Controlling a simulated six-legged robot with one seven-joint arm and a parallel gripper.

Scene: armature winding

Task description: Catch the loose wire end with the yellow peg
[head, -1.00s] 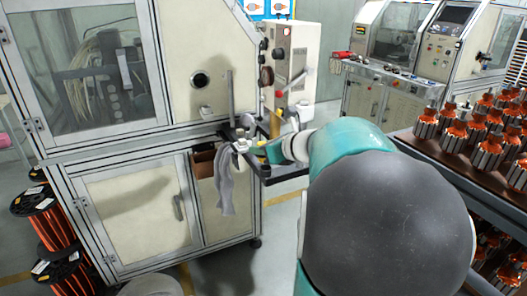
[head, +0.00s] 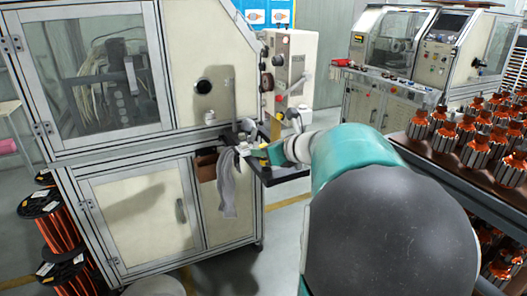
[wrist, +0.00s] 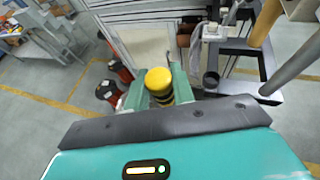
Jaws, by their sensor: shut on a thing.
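The yellow peg (wrist: 158,82), with dark bands on its lower part, stands between the green fingers of my gripper (wrist: 160,95) in the wrist view. My gripper is shut on it. In the head view my gripper (head: 276,153) is at the dark tray frame (head: 285,175) on the side of the winding machine. The peg is too small there to make out surely. I cannot make out the loose wire end in either view. A thin dark line rises just behind the peg in the wrist view, but I cannot tell what it is.
A tan post (wrist: 264,24) and a grey post (wrist: 292,68) stand right of the peg. Orange wire spools (head: 50,228) stand at left. Armatures (head: 483,150) fill a rack at right.

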